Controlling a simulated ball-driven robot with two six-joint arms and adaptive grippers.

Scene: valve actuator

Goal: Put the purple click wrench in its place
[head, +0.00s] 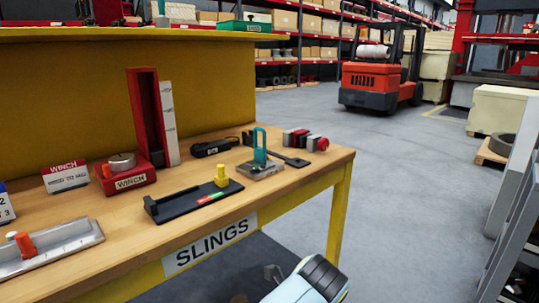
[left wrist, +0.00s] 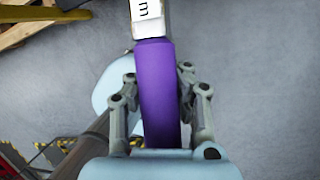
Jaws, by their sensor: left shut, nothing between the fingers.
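A purple handle (left wrist: 158,95) runs down the middle of the left wrist view, with a white block (left wrist: 148,18) bearing a dark letter at its top end; it looks like the purple click wrench. The finger links of my left gripper (left wrist: 160,100) show on both sides of the handle. The handle covers the fingertips; the gripper is shut, and I see no clear grip on the handle. The wrench is not visible in the head view. A pale blue part of mine (head: 312,280) shows at the bottom of the head view, before the table. My right gripper is not identifiable.
The wooden table (head: 125,215) holds a tall red holder (head: 146,115), a red WINCH block (head: 125,175), a black tray with a yellow knob (head: 192,200), a teal shackle-like piece (head: 261,150) and a grey tray (head: 50,250). Open floor lies right; a forklift (head: 382,75) stands behind.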

